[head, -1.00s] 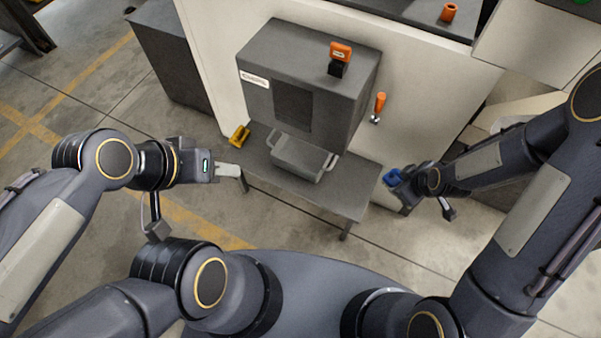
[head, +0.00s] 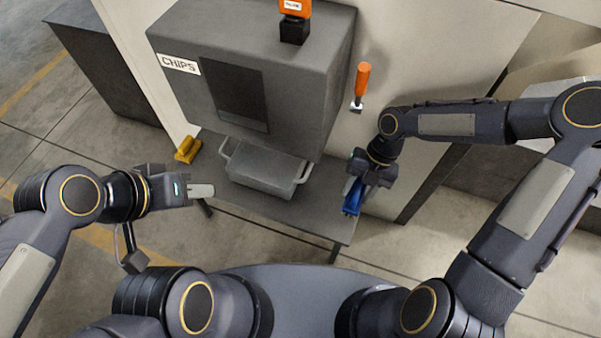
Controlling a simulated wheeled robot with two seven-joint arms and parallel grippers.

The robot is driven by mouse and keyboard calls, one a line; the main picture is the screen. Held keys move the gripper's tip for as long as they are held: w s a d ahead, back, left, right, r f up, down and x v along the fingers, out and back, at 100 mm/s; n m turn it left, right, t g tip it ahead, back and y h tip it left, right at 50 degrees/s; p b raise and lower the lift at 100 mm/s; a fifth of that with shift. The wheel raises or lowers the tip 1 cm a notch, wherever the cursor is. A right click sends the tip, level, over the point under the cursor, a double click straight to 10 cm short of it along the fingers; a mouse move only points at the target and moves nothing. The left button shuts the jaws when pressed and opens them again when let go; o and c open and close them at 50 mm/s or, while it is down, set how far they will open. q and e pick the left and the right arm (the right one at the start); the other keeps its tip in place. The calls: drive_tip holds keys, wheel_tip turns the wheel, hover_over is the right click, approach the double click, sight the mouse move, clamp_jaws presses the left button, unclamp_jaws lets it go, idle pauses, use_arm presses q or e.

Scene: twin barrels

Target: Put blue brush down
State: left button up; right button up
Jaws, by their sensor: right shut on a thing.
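The blue brush (head: 353,196) is in my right gripper (head: 360,183), which is shut on it. It hangs over the right end of the grey bench (head: 325,212). Whether its lower end touches the bench top I cannot tell. My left gripper (head: 205,190) is at the bench's front left edge, away from the brush. Its fingers show edge-on, so its opening is unclear.
A grey machine marked CHIPS (head: 180,64) stands behind the bench. A grey bin with two handles (head: 264,172) sits on the bench below it. A yellow block (head: 188,149) is at the bench's left end. An orange-handled tool (head: 362,82) hangs on the pale wall.

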wheel_tip(320, 180, down, 10)
drive_tip(key=b, duration=0.4)
drive_tip(key=o, duration=1)
drive_tip(key=shift+r, duration=0.1)
